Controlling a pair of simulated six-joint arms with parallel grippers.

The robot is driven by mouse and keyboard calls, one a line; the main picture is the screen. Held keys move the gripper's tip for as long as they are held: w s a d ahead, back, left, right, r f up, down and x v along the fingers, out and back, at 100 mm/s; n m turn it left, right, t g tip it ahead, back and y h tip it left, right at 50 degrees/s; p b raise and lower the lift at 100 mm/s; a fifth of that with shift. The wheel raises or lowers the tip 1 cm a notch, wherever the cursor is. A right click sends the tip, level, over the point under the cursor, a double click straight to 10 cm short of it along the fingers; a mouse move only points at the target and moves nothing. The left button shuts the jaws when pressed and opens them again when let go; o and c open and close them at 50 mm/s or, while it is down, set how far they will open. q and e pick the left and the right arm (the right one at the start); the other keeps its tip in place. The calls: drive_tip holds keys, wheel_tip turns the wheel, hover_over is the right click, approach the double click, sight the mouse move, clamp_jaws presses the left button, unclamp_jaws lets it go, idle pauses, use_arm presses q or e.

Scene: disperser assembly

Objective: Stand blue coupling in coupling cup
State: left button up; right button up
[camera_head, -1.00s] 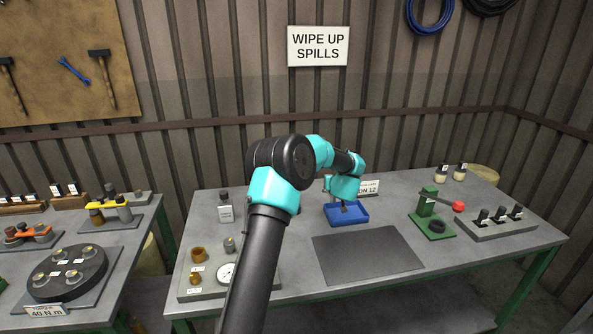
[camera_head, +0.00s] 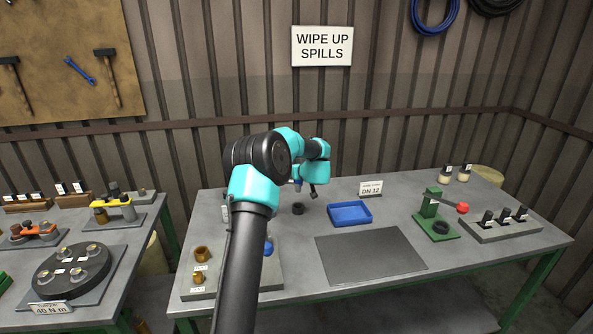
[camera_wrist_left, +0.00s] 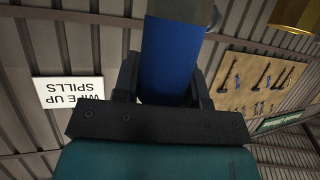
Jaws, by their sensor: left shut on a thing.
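The blue coupling (camera_wrist_left: 168,60) is between the fingers of my left gripper (camera_wrist_left: 168,92) in the left wrist view. A grey end shows beyond its blue body. In the head view the gripper (camera_head: 305,190) is above the table, with a small blue part of the coupling (camera_head: 298,185) showing beside it. A small dark round cup (camera_head: 298,209), which looks like the coupling cup, stands on the table just below the gripper. The coupling appears above the cup and apart from it. My right gripper is not in view.
The blue tray (camera_head: 350,213) to the right is empty. A dark mat (camera_head: 370,255) lies in front of it. A green press (camera_head: 435,218) with a red knob stands further right. A plate with brass fittings (camera_head: 201,254) is at left, partly behind my arm.

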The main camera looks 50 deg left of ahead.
sight(300, 190)
use_arm(q)
drive_tip(key=shift+f, duration=2.85)
drive_tip(key=shift+f, duration=1.95)
drive_tip(key=o, duration=1.3)
drive_tip(key=shift+c, duration=0.2)
drive_tip(key=shift+d, duration=0.1)
drive_tip(key=v, duration=1.7)
drive_tip(key=shift+d+r, duration=0.1)
drive_tip(key=shift+d, duration=0.05)
